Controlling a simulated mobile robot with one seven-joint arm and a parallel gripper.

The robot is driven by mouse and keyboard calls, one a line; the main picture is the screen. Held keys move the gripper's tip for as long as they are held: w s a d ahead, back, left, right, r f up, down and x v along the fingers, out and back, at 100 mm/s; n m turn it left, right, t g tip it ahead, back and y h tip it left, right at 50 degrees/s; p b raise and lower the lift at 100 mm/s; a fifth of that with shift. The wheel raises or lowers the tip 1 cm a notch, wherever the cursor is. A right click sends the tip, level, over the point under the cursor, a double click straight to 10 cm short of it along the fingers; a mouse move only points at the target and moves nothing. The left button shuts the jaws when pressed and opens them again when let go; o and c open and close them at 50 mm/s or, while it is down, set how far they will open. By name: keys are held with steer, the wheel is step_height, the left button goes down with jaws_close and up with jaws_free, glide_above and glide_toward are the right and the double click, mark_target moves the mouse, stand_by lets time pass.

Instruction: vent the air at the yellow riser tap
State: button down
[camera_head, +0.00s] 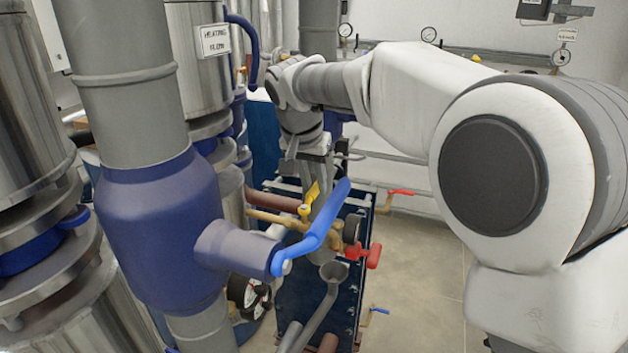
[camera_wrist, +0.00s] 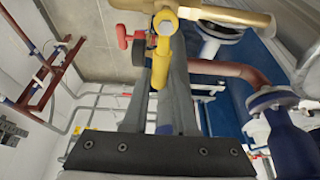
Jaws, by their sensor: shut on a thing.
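The yellow riser tap's lever (camera_head: 309,196) sits on a brass pipe (camera_head: 268,217), partly hidden behind a blue valve lever in the head view. In the wrist view the yellow lever (camera_wrist: 162,62) runs down from the tap body (camera_wrist: 165,20), with its end between my grey fingers. My gripper (camera_head: 312,190) reaches down from above and is shut on the yellow lever. It also shows in the wrist view (camera_wrist: 161,82), its two fingers on either side of the lever. The exact finger contact is partly hidden.
The large blue valve lever (camera_head: 325,222) stands close in front of my gripper. A red handle (camera_head: 374,256) is right of the brass pipe, and a grey funnel (camera_head: 333,270) is below it. A thick insulated pipe (camera_head: 160,225) blocks the left. Open floor (camera_head: 415,270) lies right.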

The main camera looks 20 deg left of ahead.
steer(key=shift+d, duration=0.1)
steer(key=shift+s+d+r+m+g+h+p, duration=0.1)
steer(key=shift+s+d+m+g+h+p, duration=0.7)
steer(key=shift+m, duration=2.15)
steer(key=shift+s+d+f+m+g+h+p, duration=0.1)
steer(key=shift+s+d+m+g+h+p, duration=0.6)
steer(key=shift+m, duration=2.3)
steer(key=shift+s+d+r+m+g+h+p, duration=0.1)
steer(key=shift+s+d+m+g+h+p, duration=0.6)
steer(key=shift+m, duration=2.25)
steer(key=shift+s+g+b, duration=0.3)
steer(key=shift+s, duration=0.25)
steer(key=c, duration=0.7)
jaws_free()
steer(key=v, duration=0.7)
steer(key=shift+r, duration=0.2)
